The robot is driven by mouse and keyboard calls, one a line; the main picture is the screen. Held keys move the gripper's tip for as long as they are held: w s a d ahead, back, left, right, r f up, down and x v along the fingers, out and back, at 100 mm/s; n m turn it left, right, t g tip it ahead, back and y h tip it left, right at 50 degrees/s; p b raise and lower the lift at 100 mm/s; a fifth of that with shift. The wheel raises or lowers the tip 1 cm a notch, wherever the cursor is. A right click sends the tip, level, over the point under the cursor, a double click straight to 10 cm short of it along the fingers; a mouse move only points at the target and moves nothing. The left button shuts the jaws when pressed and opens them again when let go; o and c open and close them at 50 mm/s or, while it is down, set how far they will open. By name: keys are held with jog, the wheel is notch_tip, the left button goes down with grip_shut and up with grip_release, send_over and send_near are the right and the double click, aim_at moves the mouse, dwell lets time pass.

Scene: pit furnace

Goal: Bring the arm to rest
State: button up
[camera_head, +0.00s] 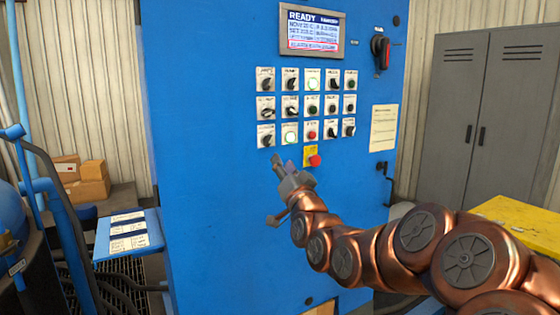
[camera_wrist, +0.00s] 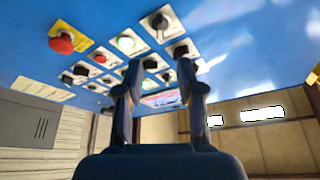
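My copper-coloured arm (camera_head: 345,255) reaches from the lower right toward the blue control cabinet (camera_head: 215,215). My gripper (camera_head: 283,163) is in front of the cabinet, just below the lowest row of knobs and buttons and left of the red emergency button (camera_head: 315,160). In the wrist view, the two dark fingers of my gripper (camera_wrist: 158,65) stand apart with a gap between them, and nothing is held. The cabinet face (camera_wrist: 235,40) fills the top of that view, with a black knob (camera_wrist: 160,22) near the fingers. I cannot tell whether the fingers touch the panel.
The display (camera_head: 313,31) reads READY. A blue side shelf with labels (camera_head: 128,235) juts out at left. Grey lockers (camera_head: 485,110) and a yellow surface (camera_head: 520,220) are at right. Cardboard boxes (camera_head: 82,180) sit at back left.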

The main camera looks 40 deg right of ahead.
jog(key=shift+s+a+f, duration=0.1)
jog(key=shift+s+f, duration=0.05)
jog(key=shift+s, duration=0.15)
jog(key=shift+a, duration=0.1)
dwell(0.3)
jog(key=s+a+f+n+g+y+p, duration=0.25)
jog(key=a+f+g, duration=0.25)
jog(key=a+f, duration=0.4)
jog(key=s+a+f+n+g+y+p, duration=0.1)
jog(key=s+a+f+n+g+y, duration=0.3)
jog(key=a+f, duration=0.45)
jog(key=s+a+f+n+g+p, duration=0.1)
jog(key=s+a+f+g, duration=0.2)
jog(key=s, duration=1.2)
jog(key=s+a+f+n+g+p, duration=0.1)
jog(key=s+a+f+n+g, duration=0.1)
jog(key=s+g, duration=0.8)
jog(key=s+a+f, duration=0.1)
jog(key=s+a, duration=0.1)
jog(key=s, duration=0.3)
jog(key=shift+s+a+g+p, duration=0.15)
jog(key=shift+a+g+p, duration=0.05)
jog(key=shift+g+p, duration=0.15)
jog(key=shift+n, duration=0.25)
